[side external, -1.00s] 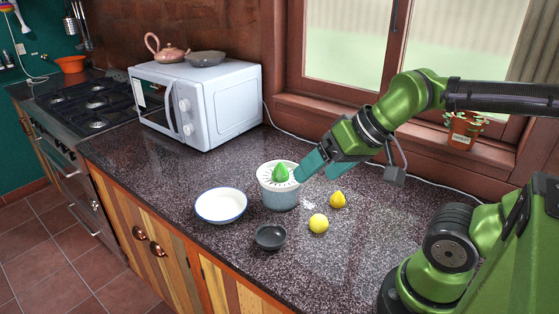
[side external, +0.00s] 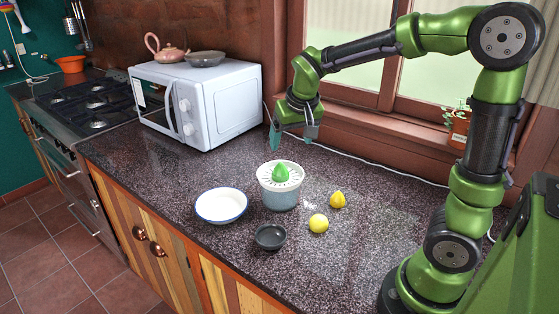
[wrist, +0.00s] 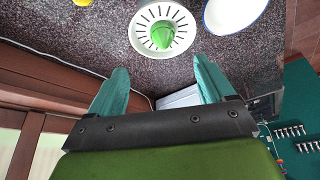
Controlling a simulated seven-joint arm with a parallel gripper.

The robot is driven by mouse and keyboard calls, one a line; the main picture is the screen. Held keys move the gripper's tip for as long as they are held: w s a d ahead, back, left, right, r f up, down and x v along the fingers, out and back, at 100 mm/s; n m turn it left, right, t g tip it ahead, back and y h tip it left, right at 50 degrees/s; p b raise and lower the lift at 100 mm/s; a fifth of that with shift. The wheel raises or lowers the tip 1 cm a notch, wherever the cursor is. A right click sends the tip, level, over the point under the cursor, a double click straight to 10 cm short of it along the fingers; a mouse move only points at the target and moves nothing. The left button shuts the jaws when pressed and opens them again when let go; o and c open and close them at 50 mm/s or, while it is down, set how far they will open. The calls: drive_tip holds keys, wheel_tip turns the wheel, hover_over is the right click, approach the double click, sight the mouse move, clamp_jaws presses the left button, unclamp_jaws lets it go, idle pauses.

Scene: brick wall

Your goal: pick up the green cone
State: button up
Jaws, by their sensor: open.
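The green cone (side external: 281,173) sits on top of a juicer (side external: 279,196) with a white slotted top and grey-blue body, on the dark speckled counter. In the wrist view the green cone (wrist: 162,35) lies at the centre of the white slotted ring (wrist: 140,45), beyond my fingertips. My gripper (side external: 274,135) is open and empty, with teal fingers. It hangs above and behind the juicer, close to the microwave's right side in the picture, apart from the cone. In the wrist view my gripper (wrist: 162,82) shows both fingers spread wide.
A white bowl (side external: 221,206) stands left of the juicer and a small dark bowl (side external: 270,237) in front. Two yellow lemon pieces (side external: 319,223) (side external: 337,200) lie to its right. The microwave (side external: 200,105) stands behind left; the window frame (side external: 350,115) rises behind. The right counter is clear.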

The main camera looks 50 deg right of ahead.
sight(282, 167)
drive_tip(key=x, duration=0.8)
drive_tip(key=shift+s+f, duration=0.1)
drive_tip(key=shift+f, duration=0.05)
drive_tip(key=shift+w+x, duration=0.15)
drive_tip(key=shift+x, duration=1.25)
drive_tip(key=shift+w+x, duration=0.2)
drive_tip(key=shift+x, duration=1.2)
drive_tip(key=shift+a, duration=0.1)
drive_tip(key=c, duration=1.1)
